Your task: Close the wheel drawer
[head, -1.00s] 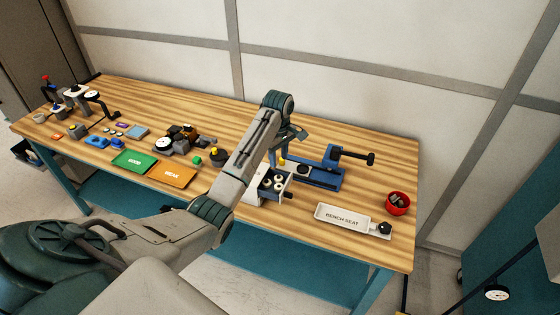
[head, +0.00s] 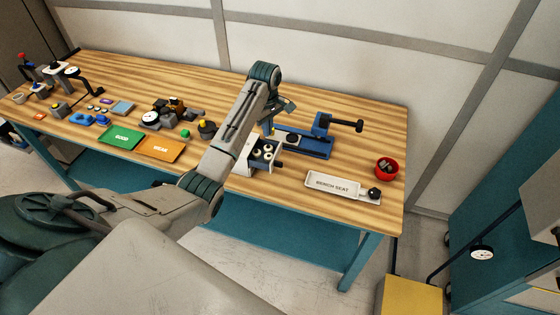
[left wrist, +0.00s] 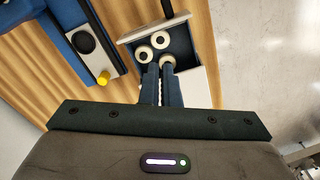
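The wheel drawer (head: 266,158) is pulled out of a small white cabinet (head: 243,155) on the bench in the head view. Several white wheels lie inside it. In the left wrist view, the drawer's pale front panel (left wrist: 155,27) stands away from the white cabinet (left wrist: 194,88), with wheels between them. My left gripper (left wrist: 161,68) is over the drawer, its two fingers side by side with almost no gap, so it looks shut. A wheel shows just beyond the fingertips; contact cannot be told. In the head view, my left arm hides its fingertips. My right gripper is not in view.
A blue vise-like fixture (head: 315,145) stands close behind the drawer. A white "bench seat" tray (head: 320,186) and a red bowl (head: 387,168) are to the right. Green (head: 121,138) and orange (head: 161,149) mats lie left. Bare wood lies between drawer and tray.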

